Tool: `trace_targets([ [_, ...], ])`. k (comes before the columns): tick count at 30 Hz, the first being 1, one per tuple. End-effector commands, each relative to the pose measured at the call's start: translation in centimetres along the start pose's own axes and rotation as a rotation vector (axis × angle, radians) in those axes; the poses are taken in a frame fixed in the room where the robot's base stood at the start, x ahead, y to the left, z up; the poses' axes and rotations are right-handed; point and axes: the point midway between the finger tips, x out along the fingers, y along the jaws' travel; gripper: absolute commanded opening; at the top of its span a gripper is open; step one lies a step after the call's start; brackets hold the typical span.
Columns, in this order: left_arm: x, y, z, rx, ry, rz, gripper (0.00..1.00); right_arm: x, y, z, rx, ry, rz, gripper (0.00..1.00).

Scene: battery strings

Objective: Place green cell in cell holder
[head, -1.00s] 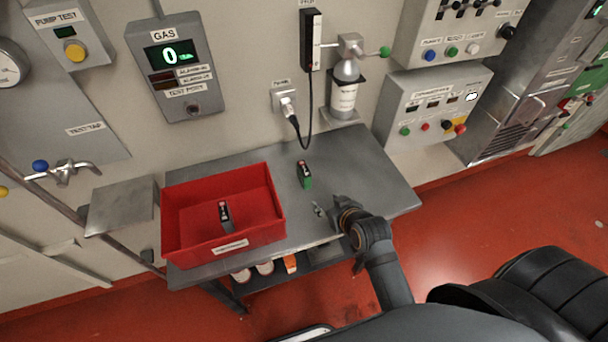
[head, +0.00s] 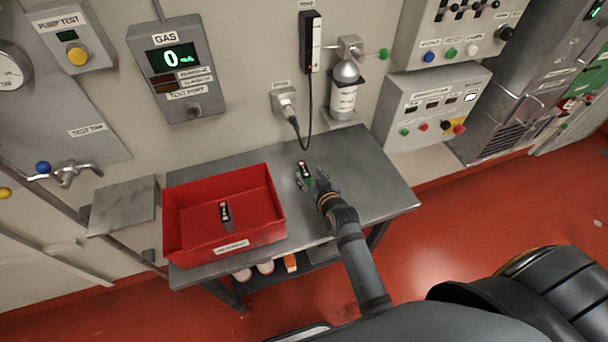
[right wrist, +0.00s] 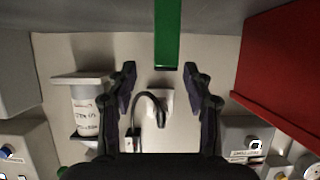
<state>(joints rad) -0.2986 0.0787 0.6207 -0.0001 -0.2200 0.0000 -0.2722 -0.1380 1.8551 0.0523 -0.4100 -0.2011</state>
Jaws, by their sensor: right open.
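The green cell (head: 304,175), with a dark upper part, stands on the grey table right of the red bin. In the right wrist view its green side (right wrist: 167,35) comes down from the top edge, roughly in line with the gap between my fingers. My right gripper (head: 319,184) is close beside the cell, at its right and front. Its fingers also show in the right wrist view (right wrist: 160,78), spread apart with nothing held between them. I cannot tell which fixture is the cell holder. My left gripper is not in view.
The red bin (head: 181,247) holds a dark cell with a grey base (head: 226,215). A black-and-white wall unit (head: 311,42) hangs above, its cord running to a socket (head: 287,102). A wall-mounted cylinder (head: 343,97) stands behind the table. The table's right part (head: 375,175) is clear.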

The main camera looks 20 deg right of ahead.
Motion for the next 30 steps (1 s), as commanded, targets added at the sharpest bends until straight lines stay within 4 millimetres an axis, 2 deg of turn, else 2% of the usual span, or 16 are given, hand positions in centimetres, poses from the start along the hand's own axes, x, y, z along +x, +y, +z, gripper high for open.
trace_targets([
  [3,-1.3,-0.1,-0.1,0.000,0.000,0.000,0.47,1.9,-0.5,-0.9,0.001,0.001,-0.001,0.51],
  [7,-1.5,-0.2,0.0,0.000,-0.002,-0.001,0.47,3.8,-0.6,-0.6,-0.001,0.000,-0.001,0.51],
  [10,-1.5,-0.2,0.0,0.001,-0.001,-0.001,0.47,4.4,-0.6,-0.5,0.000,0.001,0.000,0.51],
  [16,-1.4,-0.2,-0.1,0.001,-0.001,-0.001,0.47,4.5,-0.6,-0.4,0.000,0.001,0.000,0.51],
  [27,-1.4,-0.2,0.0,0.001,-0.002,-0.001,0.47,4.5,-0.6,-0.4,0.001,0.000,0.000,0.02],
  [30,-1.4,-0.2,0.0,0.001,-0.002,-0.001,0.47,4.5,-0.6,-0.4,0.001,0.000,0.000,0.00],
])
